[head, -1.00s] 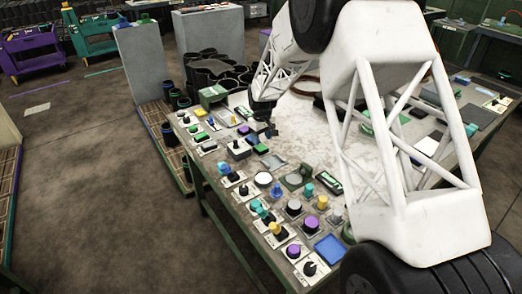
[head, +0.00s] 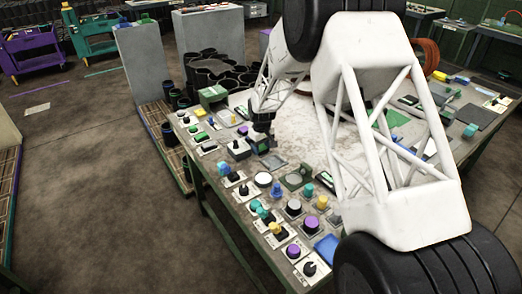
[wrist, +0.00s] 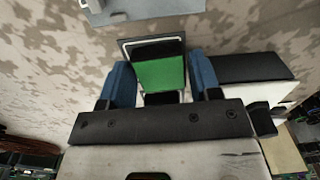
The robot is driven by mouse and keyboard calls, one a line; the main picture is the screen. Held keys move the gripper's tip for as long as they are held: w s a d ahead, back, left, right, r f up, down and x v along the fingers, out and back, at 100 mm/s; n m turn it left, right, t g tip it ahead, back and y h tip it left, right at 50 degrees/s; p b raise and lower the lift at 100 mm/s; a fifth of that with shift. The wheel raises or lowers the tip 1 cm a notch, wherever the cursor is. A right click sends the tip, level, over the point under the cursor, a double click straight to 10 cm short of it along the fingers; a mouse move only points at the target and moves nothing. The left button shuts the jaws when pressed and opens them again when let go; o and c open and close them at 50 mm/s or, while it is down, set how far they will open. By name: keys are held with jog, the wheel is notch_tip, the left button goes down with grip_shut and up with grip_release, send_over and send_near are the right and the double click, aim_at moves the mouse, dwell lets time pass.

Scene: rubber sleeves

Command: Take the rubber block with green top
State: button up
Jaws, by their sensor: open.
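The rubber block with the green top (wrist: 160,74) sits between my gripper's two blue fingers in the wrist view. It has a dark body, and a dark frame edge shows beyond it. My gripper (wrist: 158,66) is open, with one finger on each side of the block; I cannot tell whether either finger touches it. In the head view my gripper (head: 261,143) is low over the left part of the workbench, and it mostly hides the block there.
A black-topped block (wrist: 250,68) stands close by the right finger. A grey tray (head: 273,161) lies just in front of my gripper. Several knobs and buttons, such as a black knob (head: 238,147) and a purple button (head: 293,251), crowd the bench's left edge. The bench middle (head: 310,130) is clearer.

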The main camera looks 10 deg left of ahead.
aim_at(262, 148)
jog(key=c, duration=0.6)
jog(key=shift+r, duration=0.15)
jog(key=shift+r, duration=1.4)
jog(key=shift+s+d+r, duration=0.1)
jog(key=shift+s+r, duration=0.05)
jog(key=shift+r, duration=0.15)
jog(key=s+d, duration=0.2)
jog(key=s, duration=0.2)
jog(key=s+d+r, duration=0.1)
jog(key=s+d, duration=0.1)
jog(key=s, duration=0.3)
jog(key=s+d, duration=0.2)
jog(key=s, duration=0.3)
jog(key=shift+s+r, duration=0.15)
jog(key=shift+s, duration=0.05)
